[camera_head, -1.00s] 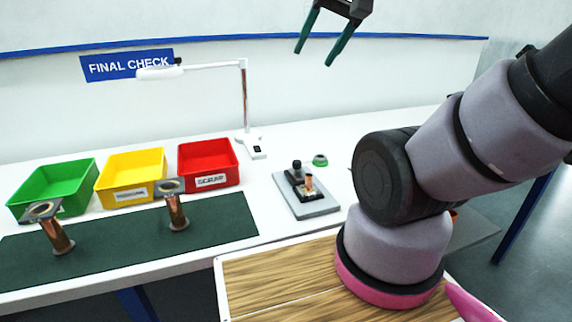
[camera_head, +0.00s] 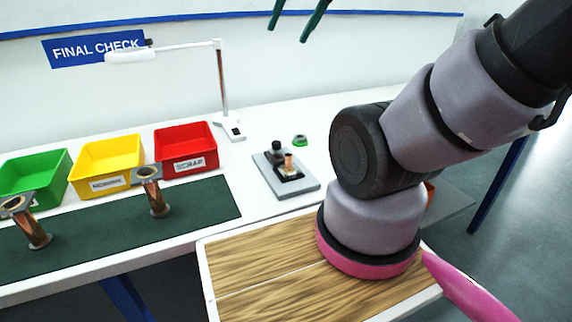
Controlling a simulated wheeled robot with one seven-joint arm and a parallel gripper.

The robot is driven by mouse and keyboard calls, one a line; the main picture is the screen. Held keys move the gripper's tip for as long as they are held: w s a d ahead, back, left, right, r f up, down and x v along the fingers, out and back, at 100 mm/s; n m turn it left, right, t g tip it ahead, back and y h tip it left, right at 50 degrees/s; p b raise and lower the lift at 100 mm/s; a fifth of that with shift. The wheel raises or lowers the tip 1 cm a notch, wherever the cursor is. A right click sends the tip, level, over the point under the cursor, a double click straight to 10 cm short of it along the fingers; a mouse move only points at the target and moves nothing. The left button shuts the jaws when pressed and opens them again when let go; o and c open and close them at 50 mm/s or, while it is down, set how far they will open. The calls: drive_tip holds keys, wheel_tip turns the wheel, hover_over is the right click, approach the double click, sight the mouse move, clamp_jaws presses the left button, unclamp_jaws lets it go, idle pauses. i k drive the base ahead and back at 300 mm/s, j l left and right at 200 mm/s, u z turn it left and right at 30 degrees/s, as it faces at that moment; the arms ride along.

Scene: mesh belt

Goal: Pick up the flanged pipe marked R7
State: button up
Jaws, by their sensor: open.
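Two copper-coloured flanged pipes stand on the dark green mat (camera_head: 100,241). One pipe (camera_head: 157,200) is near the mat's middle, in front of the yellow and red bins. The other pipe (camera_head: 34,230) is further left, in front of the green bin. Each has a square-looking grey flange on top and a round foot. No R7 mark can be read on either. My gripper (camera_head: 290,35) shows only its two green fingers at the top edge, spread apart and empty, high above the table and well right of both pipes.
Green (camera_head: 36,172), yellow (camera_head: 106,162) and red (camera_head: 186,145) bins stand behind the mat. A white lamp (camera_head: 221,85) rises to their right. A grey fixture plate (camera_head: 285,180) with small parts and a green ring (camera_head: 300,141) lie right of it.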

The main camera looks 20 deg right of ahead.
sight(288, 170)
drive_tip(key=k+j, duration=0.75)
drive_tip(key=k, duration=0.2)
